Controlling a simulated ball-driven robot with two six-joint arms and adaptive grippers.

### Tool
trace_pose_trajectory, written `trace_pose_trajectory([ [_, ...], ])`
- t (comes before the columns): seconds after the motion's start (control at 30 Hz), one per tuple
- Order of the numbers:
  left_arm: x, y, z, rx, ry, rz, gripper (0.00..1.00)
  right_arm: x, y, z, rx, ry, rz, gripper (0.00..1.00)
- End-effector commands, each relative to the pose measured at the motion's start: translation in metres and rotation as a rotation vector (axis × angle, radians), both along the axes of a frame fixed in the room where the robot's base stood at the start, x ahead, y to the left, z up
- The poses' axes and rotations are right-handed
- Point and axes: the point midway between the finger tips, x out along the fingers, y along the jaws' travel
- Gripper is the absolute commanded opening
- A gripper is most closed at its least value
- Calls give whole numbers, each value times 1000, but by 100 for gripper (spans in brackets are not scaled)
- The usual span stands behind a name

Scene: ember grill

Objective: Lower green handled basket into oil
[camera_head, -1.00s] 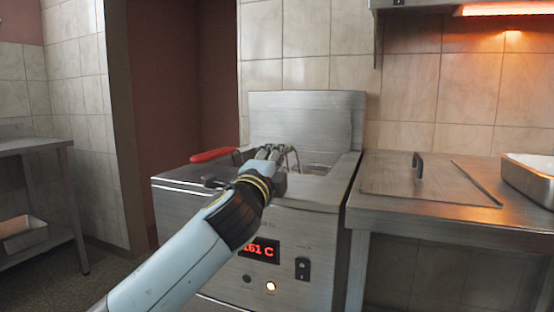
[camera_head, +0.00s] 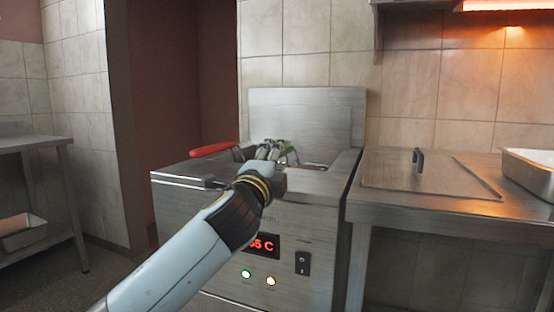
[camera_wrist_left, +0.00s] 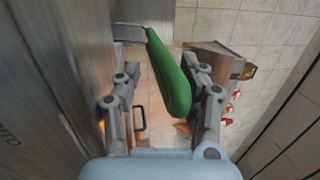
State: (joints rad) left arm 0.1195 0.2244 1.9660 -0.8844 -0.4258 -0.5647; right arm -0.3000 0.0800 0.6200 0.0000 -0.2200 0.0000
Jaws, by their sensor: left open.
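The green handle (camera_wrist_left: 168,72) sits between the two fingers of my left gripper (camera_wrist_left: 160,85) in the left wrist view. The fingers are open on either side of it, and contact cannot be told. In the head view my left gripper (camera_head: 270,150) is over the front of the steel fryer (camera_head: 300,215). It hides most of the green handle and its basket there. How deep the basket sits in the oil cannot be seen. My right gripper is not in view.
A red handle (camera_head: 211,149) sticks out at the fryer's left side. A steel counter (camera_head: 395,208) to the right bears a lid with a black handle (camera_head: 418,160) and a metal tray (camera_head: 530,172). A side table (camera_head: 35,143) stands at far left.

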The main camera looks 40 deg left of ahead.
Motion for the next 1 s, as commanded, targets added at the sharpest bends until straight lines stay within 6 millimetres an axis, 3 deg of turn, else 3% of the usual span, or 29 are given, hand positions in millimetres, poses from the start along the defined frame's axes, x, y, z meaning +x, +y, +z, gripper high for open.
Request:
trace_pose_trajectory([
  [0.23, -9, -3, -5, -3, 5, 1, 41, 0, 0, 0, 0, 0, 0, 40],
  [0.7, -71, -22, -17, -1, 4, 1, 41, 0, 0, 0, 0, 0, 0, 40],
  [1.0, -77, -23, -17, -2, 6, 0, 41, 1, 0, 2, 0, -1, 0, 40],
])
